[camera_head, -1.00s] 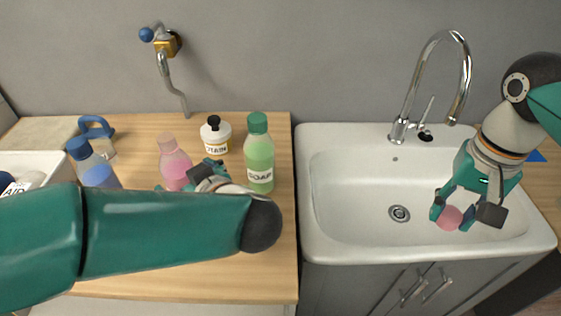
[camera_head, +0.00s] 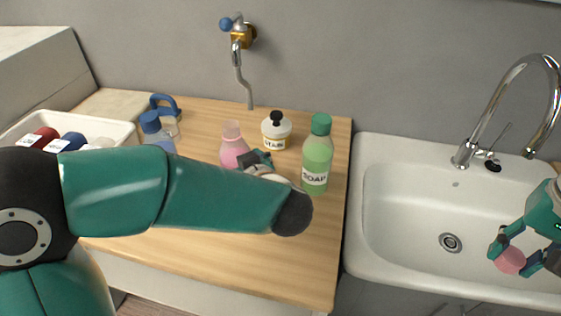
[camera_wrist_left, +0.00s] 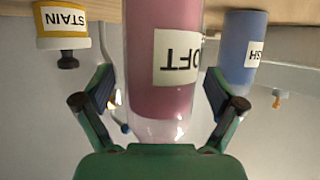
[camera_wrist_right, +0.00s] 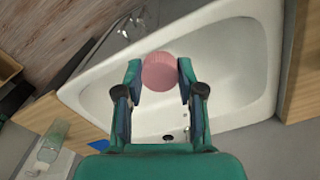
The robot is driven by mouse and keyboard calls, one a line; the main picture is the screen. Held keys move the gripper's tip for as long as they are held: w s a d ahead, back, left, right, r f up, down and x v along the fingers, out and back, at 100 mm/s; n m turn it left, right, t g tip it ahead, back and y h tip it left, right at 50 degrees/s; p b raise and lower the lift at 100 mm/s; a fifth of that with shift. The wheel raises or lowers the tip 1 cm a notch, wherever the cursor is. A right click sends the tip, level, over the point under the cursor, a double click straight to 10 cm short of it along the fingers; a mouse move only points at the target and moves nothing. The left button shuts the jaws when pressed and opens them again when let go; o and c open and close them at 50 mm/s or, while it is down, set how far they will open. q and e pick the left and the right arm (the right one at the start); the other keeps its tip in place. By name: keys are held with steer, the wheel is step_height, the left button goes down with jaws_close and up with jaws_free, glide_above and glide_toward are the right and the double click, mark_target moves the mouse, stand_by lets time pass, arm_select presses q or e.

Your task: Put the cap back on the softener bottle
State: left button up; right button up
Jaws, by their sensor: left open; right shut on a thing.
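The softener bottle (camera_head: 232,148) is pink, clear at its uncapped neck, and stands upright on the wooden counter. In the left wrist view the bottle (camera_wrist_left: 165,75), with part of a label reading "OFT", lies between the fingers of my left gripper (camera_wrist_left: 163,100). Those fingers are open, with gaps on both sides of it. In the head view my left forearm partly hides the gripper and the bottle's lower part. My right gripper (camera_head: 518,262) is shut on the pink cap (camera_head: 510,260) above the sink. The cap (camera_wrist_right: 160,72) also shows between its fingertips in the right wrist view.
A green soap bottle (camera_head: 317,160) stands close right of my left gripper. A white bin (camera_head: 112,131) holds several items. The sink (camera_head: 400,215) lies right of the counter (camera_head: 300,262).

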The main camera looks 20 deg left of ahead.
arm_select(q)
steer(key=c, duration=1.6)
steer(key=shift+r+p, duration=0.2)
steer(key=shift+p, duration=0.1)
arm_select(e)
steer(key=shift+r, duration=0.3)
